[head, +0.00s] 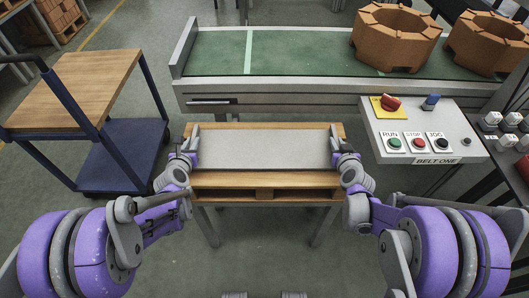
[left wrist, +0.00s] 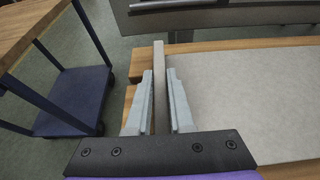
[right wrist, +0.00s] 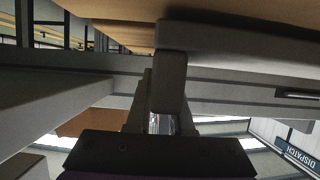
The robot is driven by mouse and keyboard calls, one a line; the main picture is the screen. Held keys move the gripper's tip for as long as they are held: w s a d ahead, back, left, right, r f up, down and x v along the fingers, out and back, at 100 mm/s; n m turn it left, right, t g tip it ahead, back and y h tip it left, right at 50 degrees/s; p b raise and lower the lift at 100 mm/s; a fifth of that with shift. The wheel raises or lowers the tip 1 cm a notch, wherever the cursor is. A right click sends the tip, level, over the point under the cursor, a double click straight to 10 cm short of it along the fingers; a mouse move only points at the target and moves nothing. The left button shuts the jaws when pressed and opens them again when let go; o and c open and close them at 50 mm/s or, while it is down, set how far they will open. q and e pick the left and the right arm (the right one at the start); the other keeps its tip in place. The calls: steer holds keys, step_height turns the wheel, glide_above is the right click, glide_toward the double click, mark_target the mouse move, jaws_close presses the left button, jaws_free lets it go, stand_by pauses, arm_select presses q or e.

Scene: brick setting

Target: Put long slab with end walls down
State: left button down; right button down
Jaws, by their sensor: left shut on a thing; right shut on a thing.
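The long slab (head: 262,147) is light grey and lies level across the wooden pallet-like top (head: 265,181) in the middle of the head view. Whether it touches the wood or hangs just above cannot be told. My left gripper (head: 192,140) is shut on its left end wall, and in the left wrist view the fingers stand either side of that thin wall (left wrist: 159,85). My right gripper (head: 337,142) is at the right end wall and shut on it. In the right wrist view that end wall (right wrist: 170,75) comes down between the fingers, which are mostly hidden.
A green conveyor (head: 290,50) with brown octagonal rings (head: 395,62) runs behind the wooden top. A control box (head: 425,140) with buttons stands at the right. A blue cart (head: 75,95) with a wooden top stands at the left. Open floor lies in front.

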arm_select(q)
steer(key=shift+f, duration=0.45)
arm_select(e)
steer(key=shift+f, duration=0.4)
arm_select(q)
steer(key=c, duration=0.8)
jaws_free()
steer(key=shift+r, duration=0.2)
arm_select(e)
steer(key=c, duration=0.8)
jaws_free()
steer(key=shift+r, duration=0.15)
arm_select(q)
steer(key=shift+s, duration=0.15)
steer(key=v, duration=1.1)
steer(key=shift+s+r, duration=0.25)
steer(key=shift+s, duration=0.05)
arm_select(e)
steer(key=shift+s, duration=0.1)
steer(key=v, duration=1.2)
steer(key=shift+r, duration=0.1)
